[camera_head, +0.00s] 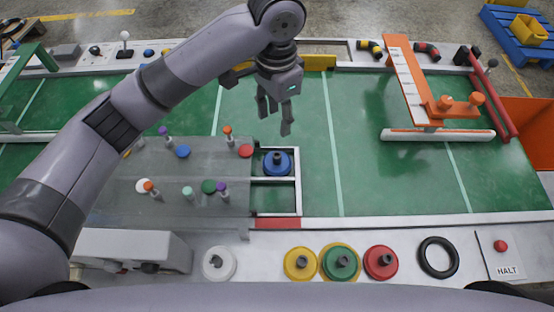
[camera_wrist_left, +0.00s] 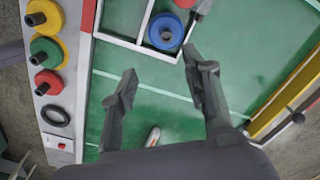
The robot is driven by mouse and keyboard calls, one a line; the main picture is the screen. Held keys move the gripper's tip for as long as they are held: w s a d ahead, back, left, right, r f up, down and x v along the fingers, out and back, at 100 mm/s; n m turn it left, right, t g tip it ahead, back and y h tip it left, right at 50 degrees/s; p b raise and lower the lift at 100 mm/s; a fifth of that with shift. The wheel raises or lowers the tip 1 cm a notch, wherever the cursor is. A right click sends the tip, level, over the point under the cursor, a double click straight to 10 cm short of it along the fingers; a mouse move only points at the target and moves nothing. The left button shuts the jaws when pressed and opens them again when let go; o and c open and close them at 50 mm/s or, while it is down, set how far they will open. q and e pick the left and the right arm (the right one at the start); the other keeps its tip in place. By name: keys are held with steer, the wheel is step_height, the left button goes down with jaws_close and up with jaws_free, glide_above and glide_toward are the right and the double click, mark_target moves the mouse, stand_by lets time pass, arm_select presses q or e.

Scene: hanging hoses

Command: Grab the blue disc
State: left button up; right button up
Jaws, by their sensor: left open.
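The blue disc (camera_head: 277,163), with a dark knob on top, sits in the upper white-framed compartment (camera_head: 297,178) at the right end of the grey board. It also shows near the top of the left wrist view (camera_wrist_left: 165,31). My left gripper (camera_head: 275,117) is open and empty above the green surface, just beyond the blue disc in the head view. In the left wrist view its two fingers (camera_wrist_left: 160,85) are spread wide apart, with the disc ahead of them and not between them. My right gripper is not in view.
White, yellow, green and red discs (camera_head: 381,262) and a black ring (camera_head: 438,257) lie along the near edge. The grey board (camera_head: 200,180) carries several small coloured knobs. An orange gantry (camera_head: 425,100) stands at right. The green surface right of the compartment is clear.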

arm_select(q)
steer(key=f, duration=0.1)
glide_toward(277, 155)
steer(key=f, duration=0.5)
steer(key=shift+s+f+p, duration=0.2)
steer(key=shift+s+p, duration=0.1)
steer(key=shift+s, duration=0.1)
steer(key=f, duration=0.3)
steer(key=w+f, duration=0.1)
steer(key=f, duration=0.1)
steer(key=shift+f, duration=0.1)
jaws_close()
